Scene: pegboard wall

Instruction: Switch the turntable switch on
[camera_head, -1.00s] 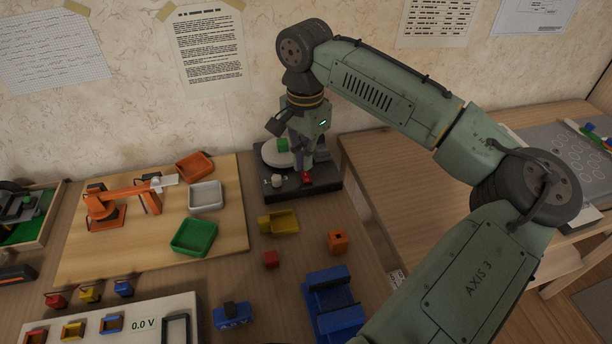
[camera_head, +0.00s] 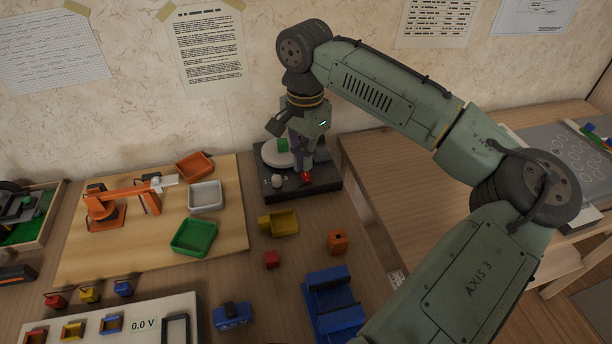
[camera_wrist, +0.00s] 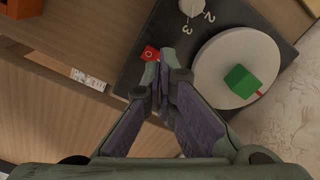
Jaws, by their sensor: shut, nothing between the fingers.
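The turntable has a dark base (camera_head: 322,186) at the back of the table, with a white disc (camera_wrist: 218,88) carrying a green block (camera_wrist: 241,81). A red switch (camera_head: 306,176) sits on the front of the base; it also shows in the wrist view (camera_wrist: 150,53), marked with a small circle. A pale knob (camera_head: 277,181) stands to its left, with numbers beside it in the wrist view. My gripper (camera_wrist: 163,77) is shut and empty, pointing down with its fingertips right at the red switch. I cannot tell whether they touch it. The fingers partly hide the disc in the head view.
A wooden board (camera_head: 110,249) with trays and a small orange robot arm (camera_head: 125,197) is at left. The wall is close behind.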

